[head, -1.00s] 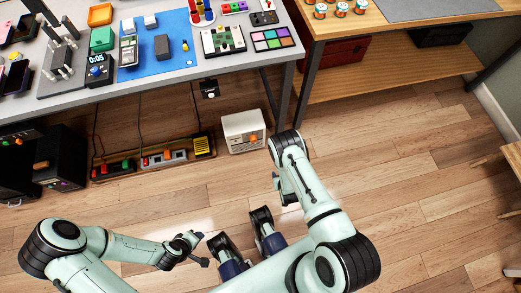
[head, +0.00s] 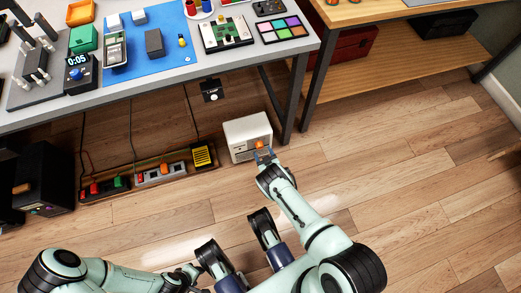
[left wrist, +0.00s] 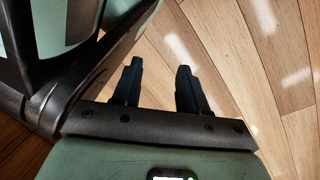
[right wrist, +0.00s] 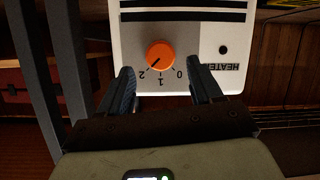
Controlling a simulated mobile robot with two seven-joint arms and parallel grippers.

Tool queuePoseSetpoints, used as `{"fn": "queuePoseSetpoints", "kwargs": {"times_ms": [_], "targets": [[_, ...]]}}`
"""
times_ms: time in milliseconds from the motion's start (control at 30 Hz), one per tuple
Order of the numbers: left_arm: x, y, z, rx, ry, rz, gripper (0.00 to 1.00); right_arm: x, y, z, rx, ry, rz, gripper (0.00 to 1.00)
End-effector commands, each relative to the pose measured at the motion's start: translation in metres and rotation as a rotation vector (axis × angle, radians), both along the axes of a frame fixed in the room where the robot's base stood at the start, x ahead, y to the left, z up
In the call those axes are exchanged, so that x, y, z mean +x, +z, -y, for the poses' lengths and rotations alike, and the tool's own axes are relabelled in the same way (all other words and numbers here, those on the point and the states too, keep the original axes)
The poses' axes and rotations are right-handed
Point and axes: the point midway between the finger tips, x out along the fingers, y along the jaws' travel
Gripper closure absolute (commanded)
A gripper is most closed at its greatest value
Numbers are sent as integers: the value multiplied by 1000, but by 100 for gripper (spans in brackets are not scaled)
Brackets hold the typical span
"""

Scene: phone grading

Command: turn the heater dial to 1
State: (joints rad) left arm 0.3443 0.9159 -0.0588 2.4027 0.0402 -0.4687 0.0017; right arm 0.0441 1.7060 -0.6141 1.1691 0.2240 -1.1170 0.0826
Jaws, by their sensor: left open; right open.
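The white heater (head: 247,134) stands on the floor under the table, with an orange dial (head: 260,145) on its front. In the right wrist view the heater (right wrist: 216,45) appears upside down, and its dial (right wrist: 160,54) has the marks 2, 1 and 0 beside it. The dark pointer line on the dial points toward 2. My right gripper (right wrist: 161,76) is open in front of the dial, its fingers on either side in the picture; I see no contact. It also shows in the head view (head: 265,154). My left gripper (left wrist: 160,68) is open and empty above the floor.
A table leg (head: 294,98) stands to the right of the heater. Power strips (head: 160,172) and a yellow box (head: 203,155) lie to its left. The grey table (head: 225,72) overhangs behind. The wooden floor (head: 390,170) at right is clear.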

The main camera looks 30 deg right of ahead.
Motion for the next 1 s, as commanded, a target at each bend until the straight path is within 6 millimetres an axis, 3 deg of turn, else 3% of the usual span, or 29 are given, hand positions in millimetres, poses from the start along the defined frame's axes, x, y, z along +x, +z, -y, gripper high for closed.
{"fn": "queuePoseSetpoints", "kwargs": {"times_ms": [300,667,833,1000], "targets": [[-38,-20,-4,-9,14,-125,57,31,-14,8,1,-1,0,35],[-42,-20,-5,-11,14,-140,57,35,-15,8,1,-2,-2,35],[-42,-20,-5,-10,13,-139,57,34,-15,8,1,-1,-2,91],[-42,-20,-5,-10,13,-138,57,35,-15,8,-2,0,-2,91]]}}
